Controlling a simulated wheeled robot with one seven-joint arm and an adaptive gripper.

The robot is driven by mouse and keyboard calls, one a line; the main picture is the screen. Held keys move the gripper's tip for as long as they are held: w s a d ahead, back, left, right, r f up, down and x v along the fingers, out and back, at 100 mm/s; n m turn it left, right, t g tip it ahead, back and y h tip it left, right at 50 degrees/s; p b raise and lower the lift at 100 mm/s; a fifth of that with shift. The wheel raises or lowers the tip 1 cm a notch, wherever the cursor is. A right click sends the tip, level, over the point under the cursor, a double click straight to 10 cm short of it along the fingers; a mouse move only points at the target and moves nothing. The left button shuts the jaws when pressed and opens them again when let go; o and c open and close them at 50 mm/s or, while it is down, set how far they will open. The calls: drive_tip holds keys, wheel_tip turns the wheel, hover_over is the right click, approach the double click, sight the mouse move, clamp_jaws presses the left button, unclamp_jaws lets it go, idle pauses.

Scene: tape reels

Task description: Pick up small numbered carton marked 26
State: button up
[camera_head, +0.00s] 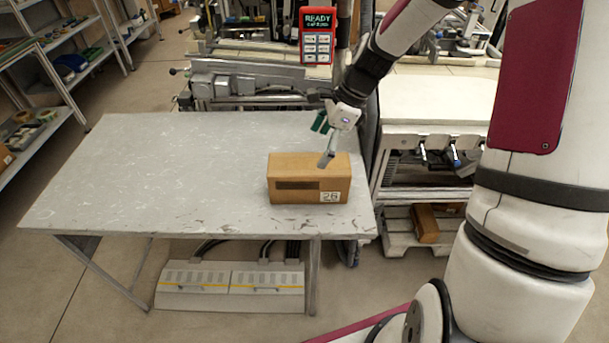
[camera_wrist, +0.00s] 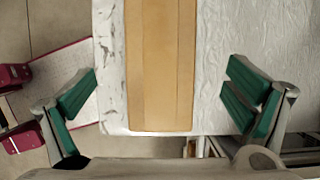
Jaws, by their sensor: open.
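The carton (camera_head: 309,184) is a brown cardboard box with a white label reading 26 on its front face. It sits on the grey table near the front right corner. My gripper (camera_head: 325,143) is above the carton in the head view, pointing down. In the wrist view the carton (camera_wrist: 160,65) runs up the middle as a long tan top with a seam strip. My gripper's green-padded fingers (camera_wrist: 164,100) are spread wide, one on each side of it, with gaps between pads and carton. The label is hidden in the wrist view.
The rest of the grey table (camera_head: 140,170) is bare. A red device reading READY (camera_head: 317,35) stands behind it. A white workbench (camera_head: 435,105) is at the right, with another brown box (camera_head: 425,223) low beneath it. Shelves (camera_head: 75,60) line the left.

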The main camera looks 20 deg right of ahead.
sight(304, 174)
drive_tip(key=x, duration=1.1)
drive_tip(key=shift+p, duration=0.3)
drive_tip(key=c, duration=1.6)
